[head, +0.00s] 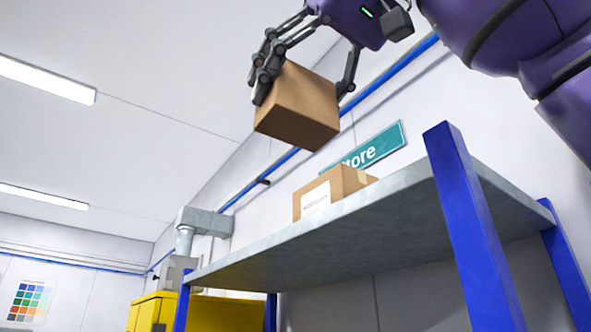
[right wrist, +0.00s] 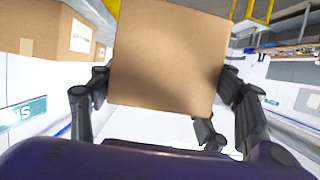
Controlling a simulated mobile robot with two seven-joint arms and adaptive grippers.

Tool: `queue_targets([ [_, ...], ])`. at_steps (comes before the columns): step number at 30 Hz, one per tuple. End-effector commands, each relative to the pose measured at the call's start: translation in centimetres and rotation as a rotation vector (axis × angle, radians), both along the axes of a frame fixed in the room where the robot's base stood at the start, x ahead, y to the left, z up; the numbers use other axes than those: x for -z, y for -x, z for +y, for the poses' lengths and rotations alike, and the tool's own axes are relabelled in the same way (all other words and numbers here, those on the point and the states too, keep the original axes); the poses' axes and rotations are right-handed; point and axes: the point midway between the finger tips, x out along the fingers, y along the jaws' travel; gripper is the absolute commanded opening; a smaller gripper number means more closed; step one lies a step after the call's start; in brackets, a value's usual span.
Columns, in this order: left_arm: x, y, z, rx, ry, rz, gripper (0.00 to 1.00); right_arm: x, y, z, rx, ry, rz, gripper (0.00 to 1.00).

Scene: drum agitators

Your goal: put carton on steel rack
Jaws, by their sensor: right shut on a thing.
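My right gripper (head: 305,78) is shut on a plain brown carton (head: 299,108), with dark fingers on both sides of it. The carton is tilted and held in the air above the steel rack, apart from it. In the right wrist view the carton (right wrist: 168,55) fills the middle between the fingers. The steel rack has a grey top shelf (head: 370,222) and blue posts (head: 470,225), seen from below its edge. The shelf's upper surface is mostly hidden. My left gripper is not in view.
Another brown carton with a white label (head: 320,200) stands on the rack's shelf, below the held one. A green sign (head: 375,147) is on the wall behind. A yellow cabinet (head: 150,312) stands beyond the rack at the lower left.

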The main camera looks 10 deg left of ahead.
Motion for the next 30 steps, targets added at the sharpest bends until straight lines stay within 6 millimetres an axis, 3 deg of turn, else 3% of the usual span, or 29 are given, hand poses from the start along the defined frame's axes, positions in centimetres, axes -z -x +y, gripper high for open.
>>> queue_targets([
  [8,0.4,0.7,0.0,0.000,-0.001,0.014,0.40,0.2,-1.2,-1.2,0.002,-0.002,0.000,0.23],
  [30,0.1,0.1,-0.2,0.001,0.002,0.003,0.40,1.1,-5.4,-5.4,0.003,-0.001,0.000,0.23],
])
